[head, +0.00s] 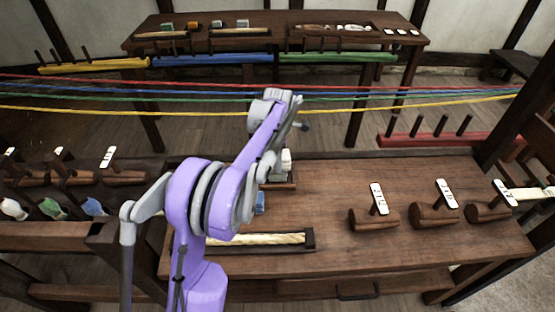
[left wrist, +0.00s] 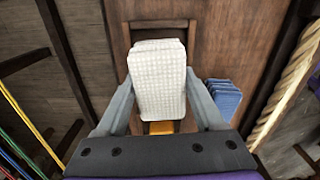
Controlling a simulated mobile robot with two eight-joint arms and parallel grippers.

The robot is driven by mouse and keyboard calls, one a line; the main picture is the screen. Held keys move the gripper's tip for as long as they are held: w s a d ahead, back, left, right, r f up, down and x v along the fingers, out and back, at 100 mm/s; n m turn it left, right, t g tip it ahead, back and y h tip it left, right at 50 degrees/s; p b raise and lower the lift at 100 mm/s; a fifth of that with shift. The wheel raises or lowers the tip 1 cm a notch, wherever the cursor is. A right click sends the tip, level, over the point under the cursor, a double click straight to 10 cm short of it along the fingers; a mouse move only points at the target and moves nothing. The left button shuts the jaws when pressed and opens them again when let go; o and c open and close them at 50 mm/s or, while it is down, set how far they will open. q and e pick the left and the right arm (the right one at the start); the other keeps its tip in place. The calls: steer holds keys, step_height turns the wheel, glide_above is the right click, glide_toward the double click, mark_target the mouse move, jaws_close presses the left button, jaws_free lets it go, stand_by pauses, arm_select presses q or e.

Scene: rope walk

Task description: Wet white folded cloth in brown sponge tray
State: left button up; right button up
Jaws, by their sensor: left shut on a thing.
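My left gripper (left wrist: 160,82) is shut on the white folded cloth (left wrist: 158,88), with one finger on each side of it. In the head view the white cloth (head: 286,160) shows only partly beside my left arm. The brown sponge tray (left wrist: 118,50) lies beneath the cloth in the wrist view; its near part and an orange-yellow piece (left wrist: 160,128), perhaps the sponge, show past the cloth. Whether the cloth touches the tray is hidden. The tray's edge (head: 283,187) also shows in the head view. My right gripper is not in view.
A blue folded cloth (left wrist: 223,96) lies right of the tray. A pale rope piece (head: 262,239) lies in a long holder at the bench front. Several tagged wooden blocks (head: 374,217) stand at right. Coloured ropes (head: 400,94) stretch behind the bench. The bench middle is clear.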

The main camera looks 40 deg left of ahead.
arm_select(q)
steer(key=shift+r+p, duration=1.45)
steer(key=shift+r, duration=1.35)
steer(key=shift+f, duration=0.15)
